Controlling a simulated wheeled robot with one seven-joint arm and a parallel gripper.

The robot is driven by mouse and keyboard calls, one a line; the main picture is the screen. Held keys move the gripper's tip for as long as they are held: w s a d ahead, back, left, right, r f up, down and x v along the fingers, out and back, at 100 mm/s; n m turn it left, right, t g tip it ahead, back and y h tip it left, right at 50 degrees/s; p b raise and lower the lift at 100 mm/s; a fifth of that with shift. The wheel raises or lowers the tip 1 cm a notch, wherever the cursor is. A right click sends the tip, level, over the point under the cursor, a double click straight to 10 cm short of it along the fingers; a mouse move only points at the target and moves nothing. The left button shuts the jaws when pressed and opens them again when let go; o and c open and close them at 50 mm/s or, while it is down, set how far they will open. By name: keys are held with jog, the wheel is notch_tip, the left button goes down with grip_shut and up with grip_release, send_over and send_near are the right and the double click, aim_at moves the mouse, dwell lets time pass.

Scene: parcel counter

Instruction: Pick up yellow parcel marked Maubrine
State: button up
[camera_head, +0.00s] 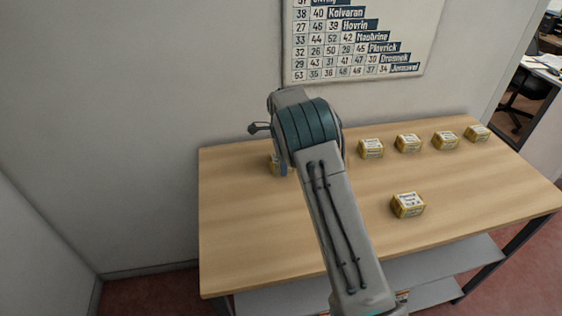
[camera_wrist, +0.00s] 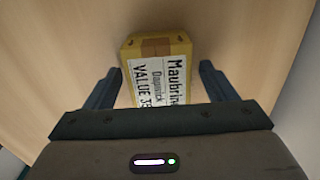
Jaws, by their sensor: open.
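The yellow parcel marked Maubrine (camera_wrist: 155,48) lies on the table in the wrist view, with a white label reading Maubrine and a brown tape strip. My gripper (camera_wrist: 160,82) is open, with one dark finger to the left and one to the right of the parcel's near part. I cannot tell whether either finger touches it. The parcel's near end is hidden behind the gripper body.
Several similar yellow parcels stand along the table's back right, including one (camera_head: 371,148) near my arm. Another parcel (camera_head: 408,205) sits alone at the middle right. The wooden table (camera_head: 240,230) is bare at front left. A wall chart (camera_head: 360,40) hangs behind.

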jog(key=c, duration=1.1)
jog(key=shift+r, duration=0.1)
jog(key=shift+c, duration=0.2)
